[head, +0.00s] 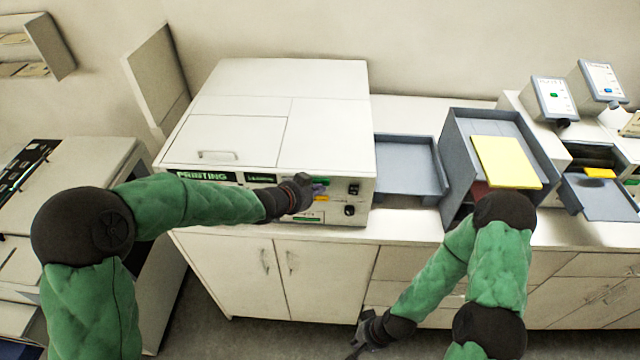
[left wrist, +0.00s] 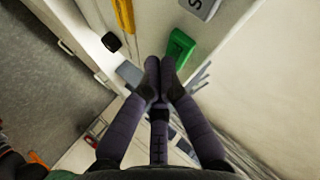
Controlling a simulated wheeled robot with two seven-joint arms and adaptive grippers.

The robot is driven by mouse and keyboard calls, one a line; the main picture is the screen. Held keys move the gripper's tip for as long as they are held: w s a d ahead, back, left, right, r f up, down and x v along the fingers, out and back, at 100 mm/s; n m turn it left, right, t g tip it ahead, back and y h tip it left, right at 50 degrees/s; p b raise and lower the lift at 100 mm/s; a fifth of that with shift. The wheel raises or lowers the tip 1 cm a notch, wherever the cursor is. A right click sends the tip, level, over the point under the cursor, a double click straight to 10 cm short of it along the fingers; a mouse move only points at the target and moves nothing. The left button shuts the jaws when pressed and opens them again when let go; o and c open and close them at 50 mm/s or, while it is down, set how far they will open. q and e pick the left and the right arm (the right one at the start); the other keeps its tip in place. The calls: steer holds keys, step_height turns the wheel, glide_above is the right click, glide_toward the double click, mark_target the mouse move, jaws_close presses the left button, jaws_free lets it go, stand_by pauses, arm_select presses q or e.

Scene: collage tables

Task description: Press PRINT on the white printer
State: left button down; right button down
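The white printer (head: 325,130) stands on the counter with its lid closed. Its front display (head: 203,176) reads PRINTING in green letters. My left gripper (head: 307,190) is at the printer's front panel, over part of the controls. In the left wrist view its fingers (left wrist: 163,72) are drawn together with nothing visible between them. Their tips are at or very near a green button (left wrist: 181,46); contact is not clear. A yellow control (head: 321,198) also shows in the left wrist view (left wrist: 124,14). My right gripper (head: 366,334) hangs low before the cabinets; its finger state is unclear.
A grey tray (head: 408,168) sits right of the printer. Beyond it is a grey bin (head: 480,125) with a yellow sheet (head: 506,161) over it. Two small devices (head: 553,99) stand at the far right. Another machine (head: 85,165) is at the left.

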arm_select(q)
steer(key=shift+s, duration=0.5)
steer(key=s+b, duration=0.3)
steer(key=s, duration=0.2)
steer(key=shift+a, duration=0.1)
steer(key=shift+f, duration=0.1)
stand_by(0.8)
